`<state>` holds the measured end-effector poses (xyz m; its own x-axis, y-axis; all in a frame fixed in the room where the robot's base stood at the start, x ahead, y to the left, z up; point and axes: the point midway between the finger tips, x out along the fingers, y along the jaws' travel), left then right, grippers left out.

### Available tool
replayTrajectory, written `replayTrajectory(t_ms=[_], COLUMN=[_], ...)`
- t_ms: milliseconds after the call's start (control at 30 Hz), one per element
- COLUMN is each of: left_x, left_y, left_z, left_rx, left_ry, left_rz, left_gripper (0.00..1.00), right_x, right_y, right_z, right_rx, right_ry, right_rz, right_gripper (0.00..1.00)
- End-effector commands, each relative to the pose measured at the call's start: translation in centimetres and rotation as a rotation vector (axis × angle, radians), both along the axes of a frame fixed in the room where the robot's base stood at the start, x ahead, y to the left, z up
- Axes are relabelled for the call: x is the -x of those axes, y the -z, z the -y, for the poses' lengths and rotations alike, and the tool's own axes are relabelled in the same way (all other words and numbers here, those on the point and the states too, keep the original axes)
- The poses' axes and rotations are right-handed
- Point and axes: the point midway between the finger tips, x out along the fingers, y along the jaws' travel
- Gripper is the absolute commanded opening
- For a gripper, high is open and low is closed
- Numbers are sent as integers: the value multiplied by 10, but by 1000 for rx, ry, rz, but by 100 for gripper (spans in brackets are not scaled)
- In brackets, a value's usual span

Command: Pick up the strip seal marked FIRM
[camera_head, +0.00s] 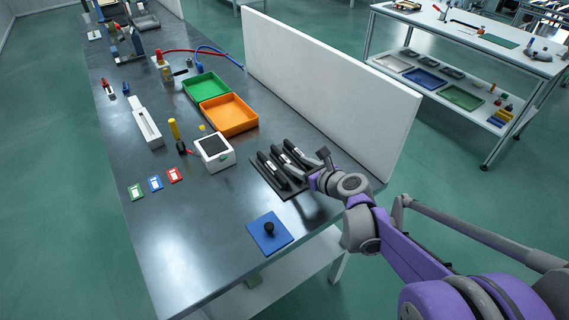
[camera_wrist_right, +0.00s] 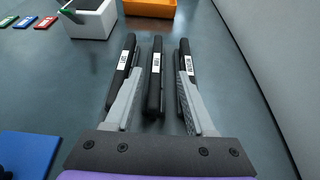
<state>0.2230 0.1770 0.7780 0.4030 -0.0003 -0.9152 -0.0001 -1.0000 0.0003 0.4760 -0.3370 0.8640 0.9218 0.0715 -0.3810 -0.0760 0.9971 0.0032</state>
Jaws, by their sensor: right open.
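In the head view my right gripper (camera_head: 316,170) partly covers the strips. My left gripper is not in view.
A white box (camera_head: 214,153), an orange tray (camera_head: 229,116) and a green tray (camera_head: 204,88) stand beyond the strips. A blue plate (camera_head: 262,236) with a black knob lies nearer. A white panel (camera_head: 325,85) rises along the right side. The table's left front is clear.

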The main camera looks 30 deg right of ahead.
Motion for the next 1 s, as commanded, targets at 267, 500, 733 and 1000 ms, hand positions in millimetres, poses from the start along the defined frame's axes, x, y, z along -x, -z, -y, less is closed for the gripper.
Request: replayTrajectory(t_ms=[267,500,733,1000], left_x=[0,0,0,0], left_y=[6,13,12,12], left_z=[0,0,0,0], left_rx=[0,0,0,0], left_ry=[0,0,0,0], left_rz=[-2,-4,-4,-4], left_gripper=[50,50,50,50], right_x=[-25,-54,-56,-56], right_y=[10,20,21,21], right_z=[-7,-11,-11,-11], right_rx=[3,3,4,3], right_ry=[-4,-2,-2,-2], right_rz=[-1,-1,-1,-1], right_gripper=[55,55,55,15])
